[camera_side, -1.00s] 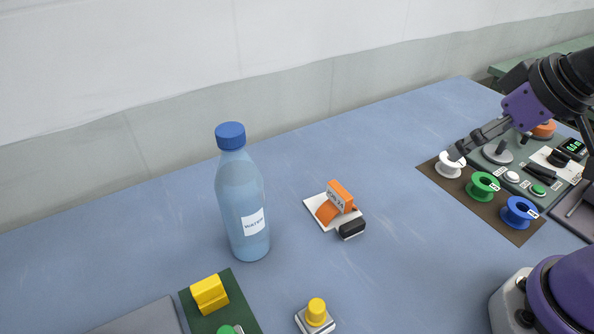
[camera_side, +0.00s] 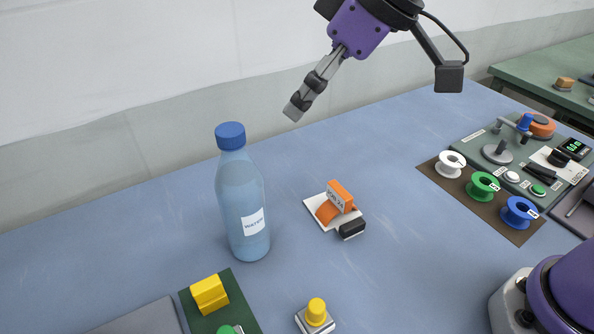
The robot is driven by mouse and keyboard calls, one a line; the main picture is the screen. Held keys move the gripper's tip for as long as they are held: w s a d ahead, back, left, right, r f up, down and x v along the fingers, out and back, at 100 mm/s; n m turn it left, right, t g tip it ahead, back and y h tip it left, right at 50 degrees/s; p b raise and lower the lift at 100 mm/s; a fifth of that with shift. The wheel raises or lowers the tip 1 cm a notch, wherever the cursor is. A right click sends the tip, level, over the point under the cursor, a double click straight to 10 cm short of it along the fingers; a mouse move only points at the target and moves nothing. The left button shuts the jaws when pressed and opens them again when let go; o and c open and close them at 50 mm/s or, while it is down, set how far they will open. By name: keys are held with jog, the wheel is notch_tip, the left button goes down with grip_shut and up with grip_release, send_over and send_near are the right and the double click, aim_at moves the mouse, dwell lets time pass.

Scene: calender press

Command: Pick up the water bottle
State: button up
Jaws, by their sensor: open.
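The water bottle (camera_side: 240,200) stands upright on the blue table, left of the middle. It is clear blue with a blue cap (camera_side: 230,136) and a white label reading WATER. My gripper (camera_side: 294,108) is in the air, above and to the right of the bottle's cap in the picture, pointing down and left. It is open and empty, and apart from the bottle. It shows nearly edge-on, so the gap between its fingers is hard to see.
An orange block on a white pad (camera_side: 318,218) with a black-and-white eraser-like piece (camera_side: 352,229) lies right of the bottle. A yellow block (camera_side: 209,294) and a yellow button (camera_side: 316,312) are in front. White, green and blue spools (camera_side: 482,186) and a control panel stand at right.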

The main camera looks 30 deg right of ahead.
aim_at(243, 129)
jog(key=shift+n+g+y, duration=0.3)
jog(key=shift+n+y, duration=0.1)
jog(key=shift+n, duration=0.4)
jog(key=a+f, duration=0.1)
jog(key=a, duration=0.1)
jog(key=w+a+f, duration=0.1)
jog(key=a, duration=0.2)
jog(key=w+a+f, duration=0.1)
jog(key=a+f, duration=0.1)
jog(key=shift+w+a, duration=0.2)
jog(key=shift+a, duration=0.05)
jog(key=shift+s+x, duration=0.2)
jog(key=shift+x, duration=2.55)
jog(key=c, duration=1.2)
jog(key=shift+f, duration=0.1)
grip_shut()
jog(key=shift+f, duration=0.1)
